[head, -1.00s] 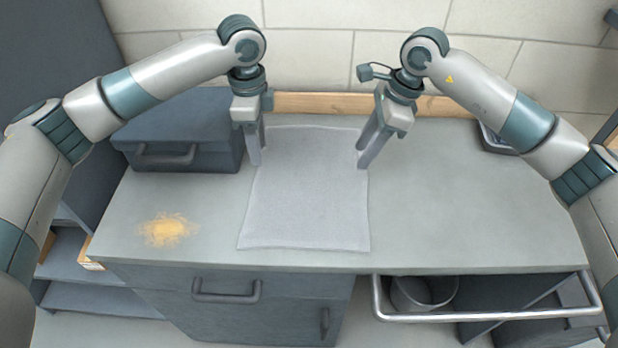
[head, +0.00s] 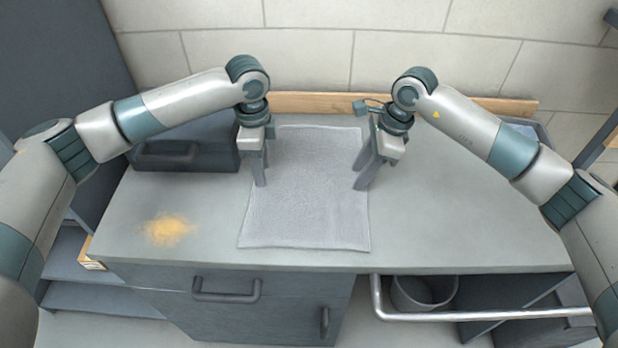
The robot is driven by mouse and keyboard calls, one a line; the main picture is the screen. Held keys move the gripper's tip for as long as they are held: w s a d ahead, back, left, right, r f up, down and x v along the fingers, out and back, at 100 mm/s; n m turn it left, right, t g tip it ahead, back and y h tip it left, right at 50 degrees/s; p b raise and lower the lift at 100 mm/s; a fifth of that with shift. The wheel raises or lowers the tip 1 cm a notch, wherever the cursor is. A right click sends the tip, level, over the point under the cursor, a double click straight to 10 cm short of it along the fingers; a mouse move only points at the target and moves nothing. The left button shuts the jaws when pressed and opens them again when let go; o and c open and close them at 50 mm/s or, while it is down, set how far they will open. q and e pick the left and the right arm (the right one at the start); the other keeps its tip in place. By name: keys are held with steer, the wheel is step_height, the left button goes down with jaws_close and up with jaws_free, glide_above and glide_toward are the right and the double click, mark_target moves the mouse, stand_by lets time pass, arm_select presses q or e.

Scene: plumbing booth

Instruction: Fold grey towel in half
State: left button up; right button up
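The grey towel (head: 308,205) lies flat and unfolded on the worktop, its near edge close to the counter's front edge. My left gripper (head: 262,178) points down at the towel's left edge, above its middle. My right gripper (head: 359,180) points down at the towel's right edge, at about the same depth. Both look open, with a gap between the fingers and no cloth seen between them. Whether the fingertips touch the towel or hover just above it, I cannot tell.
A yellowish powdery patch (head: 169,230) lies left of the towel. A dark tray (head: 527,130) is at the back right. The worktop (head: 450,220) right of the towel is clear.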

arm_select(q)
steer(key=shift+f, duration=0.1)
arm_select(e)
steer(key=shift+f, duration=0.15)
arm_select(q)
jaws_close()
arm_select(e)
jaws_close()
